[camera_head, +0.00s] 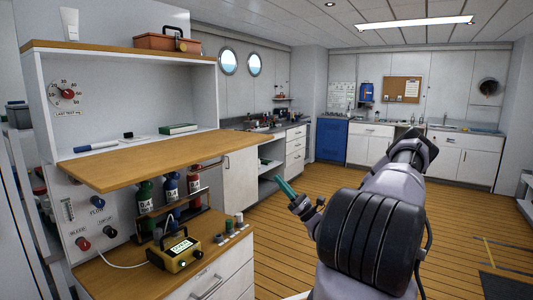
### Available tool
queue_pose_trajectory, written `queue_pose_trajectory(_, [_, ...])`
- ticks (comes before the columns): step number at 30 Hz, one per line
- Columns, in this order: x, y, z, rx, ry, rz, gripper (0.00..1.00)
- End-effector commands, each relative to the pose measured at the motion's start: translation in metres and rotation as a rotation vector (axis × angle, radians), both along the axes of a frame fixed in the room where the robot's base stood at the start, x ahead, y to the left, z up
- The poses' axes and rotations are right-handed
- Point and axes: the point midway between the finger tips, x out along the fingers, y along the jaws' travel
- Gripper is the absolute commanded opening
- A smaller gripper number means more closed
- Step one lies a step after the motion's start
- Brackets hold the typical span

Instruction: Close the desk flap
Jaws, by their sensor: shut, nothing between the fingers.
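The desk flap (150,161) is a wooden board on the white cabinet at the left. It lies folded down, about level, and sticks out in front of the open compartment (110,112). My gripper (282,184) shows at the end of my grey arm, right of the flap and a little lower. Its slim teal fingers point up and left, and they are shut and empty. The gripper is apart from the flap, with open air between them.
A blue pen (96,147), a small dark-and-white item and a green book (178,129) lie in the compartment. Below the flap stand several bottles (146,196) and a yellow meter (175,254) on a lower counter. The wooden floor (275,260) right of the cabinet is clear.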

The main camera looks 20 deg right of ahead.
Motion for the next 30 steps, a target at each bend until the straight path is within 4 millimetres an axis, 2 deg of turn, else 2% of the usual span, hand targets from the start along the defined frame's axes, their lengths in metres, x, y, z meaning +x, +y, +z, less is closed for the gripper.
queue_pose_trajectory(3, [0.003,-0.013,-0.007,0.052,0.007,-0.052,0.0])
queue_pose_trajectory(8, [0.009,-0.011,-0.001,0.061,0.007,-0.059,0.0])
queue_pose_trajectory(22, [0.062,0.03,0.066,0.058,0.006,-0.056,0.0])
queue_pose_trajectory(27, [0.061,0.027,0.091,0.057,0.007,-0.059,0.0])
queue_pose_trajectory(30, [0.061,0.027,0.099,0.058,0.008,-0.059,0.0])
